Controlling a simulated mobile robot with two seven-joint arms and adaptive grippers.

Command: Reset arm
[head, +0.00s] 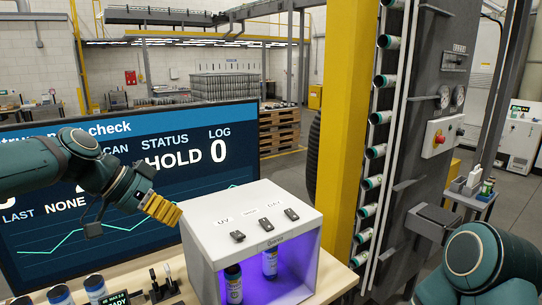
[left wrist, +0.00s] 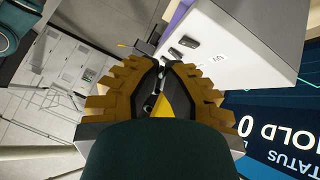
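My left arm comes in from the left in the head view. Its gripper (head: 161,208) hangs in the air in front of the screen, at the upper left of the white box, apart from it. In the left wrist view its ribbed yellow-brown fingers (left wrist: 158,72) come together at the tips. It looks shut, with nothing seen in its grasp. My right arm (head: 482,265) shows as a teal joint at the lower right; its gripper is out of view.
Behind stands a large screen (head: 60,232) reading HOLD. More cans (head: 95,287) stand at the lower left by a small rack (head: 163,286). A yellow column (head: 342,130) and can chute stand right.

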